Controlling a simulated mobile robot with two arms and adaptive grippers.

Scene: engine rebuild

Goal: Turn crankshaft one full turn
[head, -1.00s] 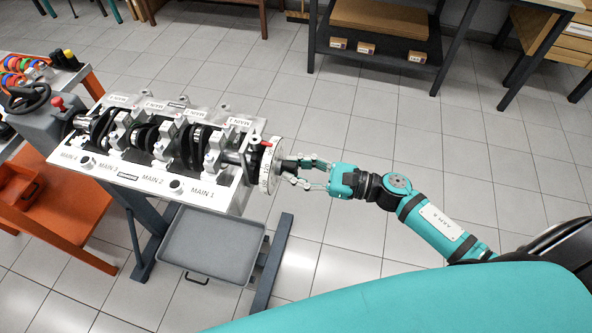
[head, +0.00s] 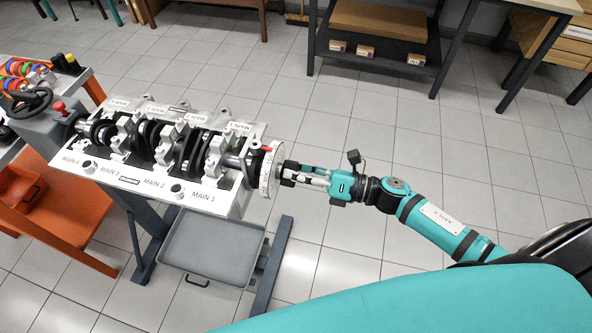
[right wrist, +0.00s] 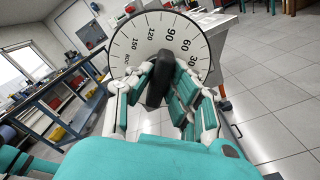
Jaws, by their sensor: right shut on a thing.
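The crankshaft (head: 147,132) lies across the engine block stand, held in the main caps marked MAIN 1 to MAIN 4. A white degree wheel (head: 267,172) is on its right end. My right gripper (head: 287,174) is shut on the dark shaft end at the wheel's hub. In the right wrist view the fingers are around a black shaft end (right wrist: 159,80), with the degree wheel (right wrist: 160,38) right behind it. The numbers 30, 60, 90, 120 and 150 can be read on it. My left gripper is not in view.
A grey tray (head: 212,249) sits low under the block. An orange cart (head: 50,215) stands at the left. A dark shelf (head: 375,45) with boxes is at the back. The tiled floor right of the stand is clear.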

